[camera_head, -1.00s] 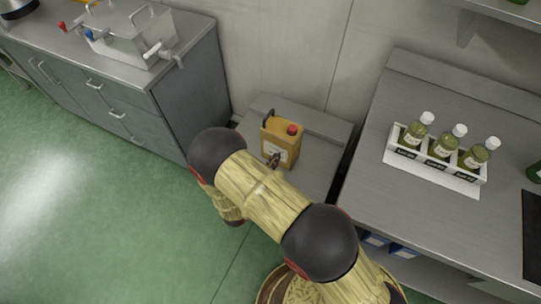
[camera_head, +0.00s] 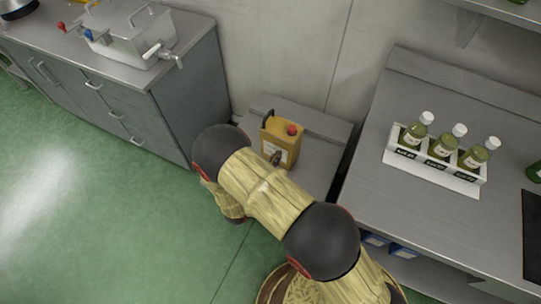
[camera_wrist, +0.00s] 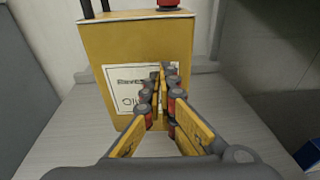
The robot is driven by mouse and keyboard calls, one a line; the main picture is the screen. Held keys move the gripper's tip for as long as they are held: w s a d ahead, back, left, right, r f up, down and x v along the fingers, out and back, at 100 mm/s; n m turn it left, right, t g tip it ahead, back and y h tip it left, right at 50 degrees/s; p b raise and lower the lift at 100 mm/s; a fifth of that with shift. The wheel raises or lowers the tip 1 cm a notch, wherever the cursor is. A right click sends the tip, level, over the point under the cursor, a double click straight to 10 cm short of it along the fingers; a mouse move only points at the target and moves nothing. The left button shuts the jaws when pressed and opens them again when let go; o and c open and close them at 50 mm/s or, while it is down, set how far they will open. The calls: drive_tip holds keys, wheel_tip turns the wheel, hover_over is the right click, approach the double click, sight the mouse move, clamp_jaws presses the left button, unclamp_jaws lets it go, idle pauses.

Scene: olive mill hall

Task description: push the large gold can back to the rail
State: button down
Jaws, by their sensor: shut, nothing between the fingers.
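The large gold can (camera_head: 281,139), with a red cap, dark handle and white label, stands upright on a low grey bench (camera_head: 318,165). In the wrist view the can (camera_wrist: 105,50) fills the upper middle. A raised rail (camera_head: 325,125) runs along the bench's back by the wall. The can hides part of it, and I cannot tell if they touch. My gripper (camera_head: 277,158) is shut and empty at the can's front. In the wrist view my gripper's fingertips (camera_wrist: 163,78) overlap the label's right part; contact is unclear.
A grey cabinet (camera_head: 195,95) with a metal tank stands left of the bench. On the right, a higher steel table (camera_head: 360,180) holds a white rack (camera_head: 435,160) of bottles. A basket (camera_head: 272,285) is at the bottom. Green floor is open at left.

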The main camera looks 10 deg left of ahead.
sight(282, 150)
drive_tip(key=shift+w, duration=0.15)
idle(0.5)
drive_tip(key=r+b+x, duration=0.1)
drive_tip(key=x, duration=0.9)
drive_tip(key=shift+w+d+r, duration=0.2)
drive_tip(key=shift+w+r, duration=0.1)
drive_tip(key=shift+w, duration=0.1)
idle(1.1)
drive_tip(key=shift+f+v, duration=0.2)
drive_tip(key=shift+v, duration=1)
drive_tip(key=shift+f+v, duration=0.15)
drive_tip(key=shift+v, duration=1)
drive_tip(key=shift+f+v, duration=0.2)
drive_tip(key=shift+v, duration=1)
